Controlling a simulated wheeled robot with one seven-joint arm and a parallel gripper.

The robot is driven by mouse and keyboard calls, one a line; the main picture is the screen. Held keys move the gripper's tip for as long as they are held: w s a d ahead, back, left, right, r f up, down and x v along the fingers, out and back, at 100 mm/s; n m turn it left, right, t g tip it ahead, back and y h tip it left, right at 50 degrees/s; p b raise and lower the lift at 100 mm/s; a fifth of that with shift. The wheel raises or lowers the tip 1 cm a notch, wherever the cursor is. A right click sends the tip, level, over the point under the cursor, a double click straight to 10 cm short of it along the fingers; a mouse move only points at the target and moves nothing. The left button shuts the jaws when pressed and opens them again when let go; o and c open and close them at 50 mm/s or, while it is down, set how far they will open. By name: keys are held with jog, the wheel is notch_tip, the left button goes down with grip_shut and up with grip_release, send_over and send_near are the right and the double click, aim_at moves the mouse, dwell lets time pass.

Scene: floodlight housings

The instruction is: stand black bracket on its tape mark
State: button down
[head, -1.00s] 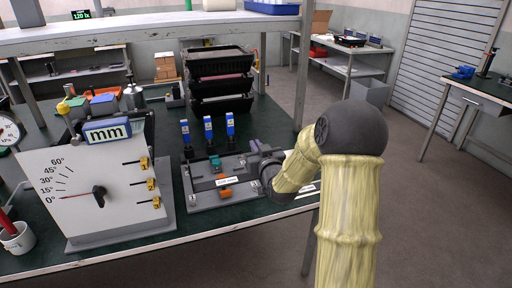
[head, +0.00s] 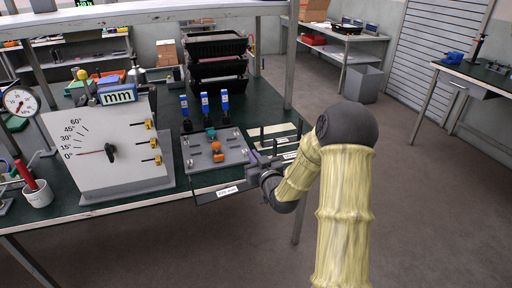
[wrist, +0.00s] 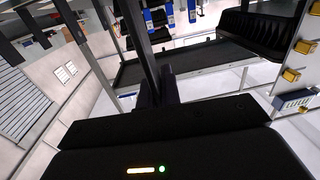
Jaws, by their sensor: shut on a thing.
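In the wrist view a dark bar (wrist: 144,45) rises from between my fingers (wrist: 156,92). Pale strips (head: 272,131) lie on the green table top behind my gripper, with thin dark posts by them; I cannot tell which strip is the bracket's tape mark. My wrist partly hides this area.
The fixture plate carries orange and teal knobs; blue-handled tools (head: 205,105) stand behind it. A white gauge panel (head: 105,150) stands to the left. Stacked black trays (head: 216,65) stand at the back. A shelf (head: 150,14) overhangs the table, with a post at right.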

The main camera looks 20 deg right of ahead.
jog(key=s+a+f+y, duration=0.1)
jog(key=s+a+f, duration=0.1)
jog(key=f, duration=0.3)
jog(key=s+a+f+n+y, duration=0.1)
jog(key=s+a+f, duration=0.1)
jog(key=s+f, duration=0.2)
jog(key=s+a+f+n+y, duration=0.1)
jog(key=s+a+f, duration=0.2)
jog(key=f, duration=0.3)
jog(key=shift+s+f+g+y, duration=0.3)
jog(key=shift+g, duration=0.1)
jog(key=shift+a, duration=0.15)
